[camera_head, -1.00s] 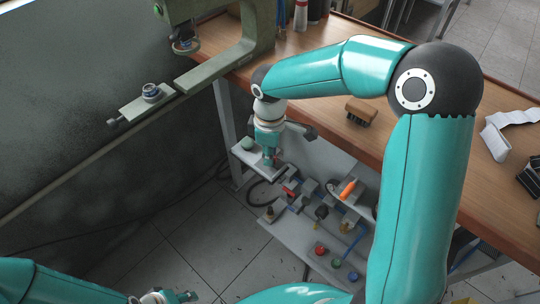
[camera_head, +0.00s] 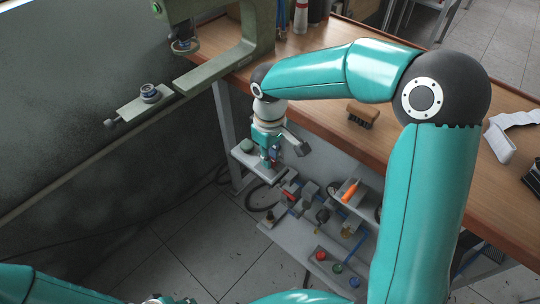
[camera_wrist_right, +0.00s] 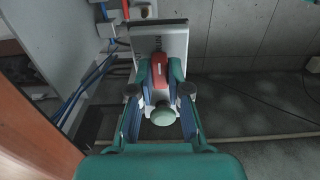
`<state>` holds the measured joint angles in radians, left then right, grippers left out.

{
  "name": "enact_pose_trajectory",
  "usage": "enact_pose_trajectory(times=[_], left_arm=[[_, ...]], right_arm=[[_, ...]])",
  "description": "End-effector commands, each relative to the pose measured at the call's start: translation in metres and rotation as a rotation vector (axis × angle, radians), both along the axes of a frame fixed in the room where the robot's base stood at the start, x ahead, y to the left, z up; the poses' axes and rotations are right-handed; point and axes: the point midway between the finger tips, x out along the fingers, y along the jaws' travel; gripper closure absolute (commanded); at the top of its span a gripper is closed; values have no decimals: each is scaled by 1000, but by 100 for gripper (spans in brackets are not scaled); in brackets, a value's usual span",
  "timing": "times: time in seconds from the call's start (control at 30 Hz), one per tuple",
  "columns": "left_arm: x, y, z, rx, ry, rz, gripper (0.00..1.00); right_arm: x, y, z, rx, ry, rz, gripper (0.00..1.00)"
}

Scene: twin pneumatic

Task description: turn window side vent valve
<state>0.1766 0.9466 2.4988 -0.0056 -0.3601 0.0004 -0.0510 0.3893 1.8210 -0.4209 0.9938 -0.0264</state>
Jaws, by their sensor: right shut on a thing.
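In the right wrist view the red handle of the vent valve (camera_wrist_right: 159,70) lies between the two fingers of my right gripper (camera_wrist_right: 160,68), which is shut on it. A light grey plate (camera_wrist_right: 172,35) is behind it. A round pale green knob (camera_wrist_right: 163,114) shows nearer the palm. In the head view my right gripper (camera_head: 271,160) points down at the small grey shelf on the bench's window side, with the pale green knob (camera_head: 247,145) to its left. The gripper hides the handle there. Only a sliver of my left gripper (camera_head: 172,300) shows at the bottom edge.
To the right is a lower grey panel (camera_head: 290,235) with several fittings, colored buttons, and an orange-handled tool (camera_head: 350,190). The wooden bench top (camera_head: 330,95) is above, with a brush (camera_head: 363,113). A green machine frame (camera_head: 225,60) stands at upper left.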

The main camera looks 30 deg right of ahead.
Motion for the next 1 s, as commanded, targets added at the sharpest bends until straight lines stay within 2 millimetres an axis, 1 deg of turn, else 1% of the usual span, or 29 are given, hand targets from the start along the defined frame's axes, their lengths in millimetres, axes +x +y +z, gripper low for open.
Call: enact_pose_trajectory(times=[0.03, 0.23, 0.27, 0.3, 0.4, 0.67, 0.77, 0.87, 1.0], left_arm=[[0, 0, 0, 0, 0, 0, 60], [0, 0, 0, 0, 0, 0, 60], [0, 0, 0, 0, 0, 0, 60], [0, 0, 0, 0, 0, 0, 60], [0, 0, 0, 0, 0, 0, 60], [0, 0, 0, 0, 0, 0, 60], [0, 0, 1, 0, 0, 0, 60], [0, 0, 1, 0, 0, 0, 60], [0, 0, 1, 0, 0, 0, 60]], right_arm=[[2, -1, 3, -1, -10, -5, 100], [3, -2, 3, -1, -10, -5, 100], [3, -2, 3, -1, -10, -5, 80], [2, -2, 3, -1, -10, -4, 74], [2, -1, 2, -1, -8, -3, 58], [1, -1, 1, 0, -3, -1, 58], [1, 0, 3, 0, -4, -1, 58], [1, -1, 11, -1, -4, -1, 58], [2, 0, 34, 1, -8, 0, 58]])
